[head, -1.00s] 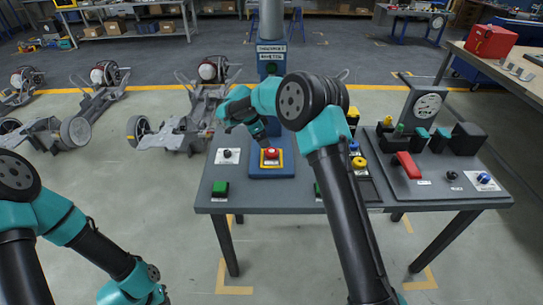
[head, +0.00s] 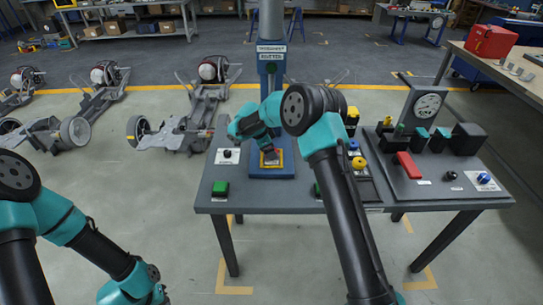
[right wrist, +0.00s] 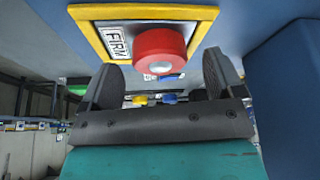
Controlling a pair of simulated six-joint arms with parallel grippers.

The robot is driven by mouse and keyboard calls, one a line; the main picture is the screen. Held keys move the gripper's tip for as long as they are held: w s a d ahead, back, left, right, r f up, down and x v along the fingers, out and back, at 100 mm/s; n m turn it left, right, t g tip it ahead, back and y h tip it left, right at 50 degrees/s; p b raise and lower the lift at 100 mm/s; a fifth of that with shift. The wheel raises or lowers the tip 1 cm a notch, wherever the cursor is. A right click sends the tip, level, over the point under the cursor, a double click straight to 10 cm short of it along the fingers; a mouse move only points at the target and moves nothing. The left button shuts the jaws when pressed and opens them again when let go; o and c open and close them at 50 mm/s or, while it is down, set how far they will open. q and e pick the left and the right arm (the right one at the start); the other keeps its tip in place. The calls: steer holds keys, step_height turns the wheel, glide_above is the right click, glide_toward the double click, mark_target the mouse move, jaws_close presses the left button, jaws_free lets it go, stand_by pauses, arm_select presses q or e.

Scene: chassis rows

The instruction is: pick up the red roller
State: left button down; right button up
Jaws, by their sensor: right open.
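The red roller (right wrist: 160,50) is a short red cylinder with a pale centre on its end. In the right wrist view it sits at a yellow-framed plate (right wrist: 204,14) with a label reading "FIRM". My right gripper (right wrist: 161,80) is open, one finger on either side of the roller's near end, with nothing held. In the head view my right gripper (head: 268,150) is over the blue stand (head: 284,171) and mostly hides the roller. My left arm shows at the lower left, but its gripper is not visible.
A green block (head: 220,187) and a dark knob on a white plate (head: 228,156) are left of the stand. Yellow and blue knobs, a red lever (head: 408,165) and a gauge (head: 428,104) are to the right. A blue post (head: 271,70) rises behind.

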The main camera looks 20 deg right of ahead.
steer(key=shift+x, duration=0.75)
steer(key=shift+c, duration=0.2)
steer(key=c, duration=1.1)
